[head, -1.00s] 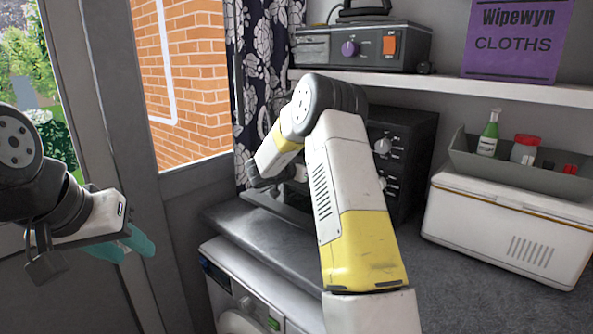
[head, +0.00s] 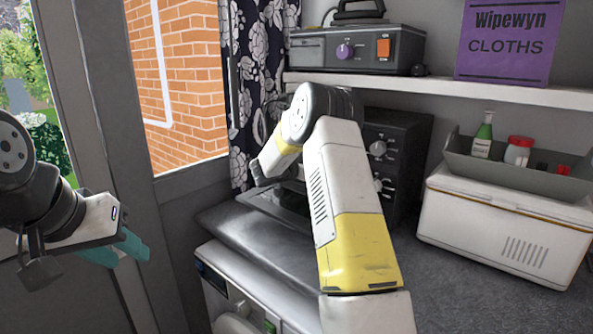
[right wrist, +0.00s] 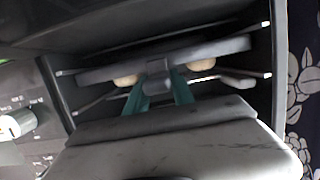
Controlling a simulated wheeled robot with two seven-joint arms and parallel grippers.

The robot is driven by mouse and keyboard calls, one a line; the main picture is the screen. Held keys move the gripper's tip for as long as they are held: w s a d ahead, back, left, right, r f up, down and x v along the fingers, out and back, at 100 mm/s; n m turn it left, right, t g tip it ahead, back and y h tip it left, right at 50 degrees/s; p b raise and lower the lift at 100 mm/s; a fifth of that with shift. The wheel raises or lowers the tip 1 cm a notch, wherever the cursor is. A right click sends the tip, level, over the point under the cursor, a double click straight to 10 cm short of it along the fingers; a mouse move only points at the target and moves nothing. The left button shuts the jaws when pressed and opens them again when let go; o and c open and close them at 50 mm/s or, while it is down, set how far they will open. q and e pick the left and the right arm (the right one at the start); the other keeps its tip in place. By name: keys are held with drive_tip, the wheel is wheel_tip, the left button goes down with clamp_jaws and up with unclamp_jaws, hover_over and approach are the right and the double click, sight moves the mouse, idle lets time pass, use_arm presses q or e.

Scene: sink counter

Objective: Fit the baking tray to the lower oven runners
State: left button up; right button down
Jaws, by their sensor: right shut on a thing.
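The oven (head: 405,135) is a dark box with knobs on the counter, mostly hidden by my right arm. In the right wrist view its cavity is open, with pale metal runners (right wrist: 262,76) on its sides. The baking tray (right wrist: 225,47) shows there as a dark grey, slightly tilted slab in the cavity, with two tan rounded things by its near edge. My right gripper (right wrist: 158,85) is shut on the tray at a grey block on that edge. Whether the tray sits on a runner cannot be told. My left gripper (head: 128,252) is open and empty at the left.
A shelf (head: 440,88) with a grey appliance (head: 350,50) overhangs the oven. A white box (head: 500,225) bearing a grey caddy stands right of it. A floral curtain (head: 250,75) hangs close on the left. A white washing machine (head: 235,295) is below the counter.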

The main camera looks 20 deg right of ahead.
drive_tip(key=shift+w+d+r, duration=0.1)
drive_tip(key=shift+w+d, duration=0.5)
drive_tip(key=shift+d, duration=0.35)
drive_tip(key=shift+w+d+f, duration=0.1)
drive_tip(key=shift+w+d, duration=0.55)
drive_tip(key=shift+d, duration=0.3)
drive_tip(key=shift+w+d+r, duration=0.1)
drive_tip(key=shift+w+d, duration=0.5)
drive_tip(key=shift+d, duration=0.35)
drive_tip(key=c, duration=1)
unclamp_jaws()
drive_tip(key=shift+a, duration=0.1)
drive_tip(key=shift+v, duration=3.85)
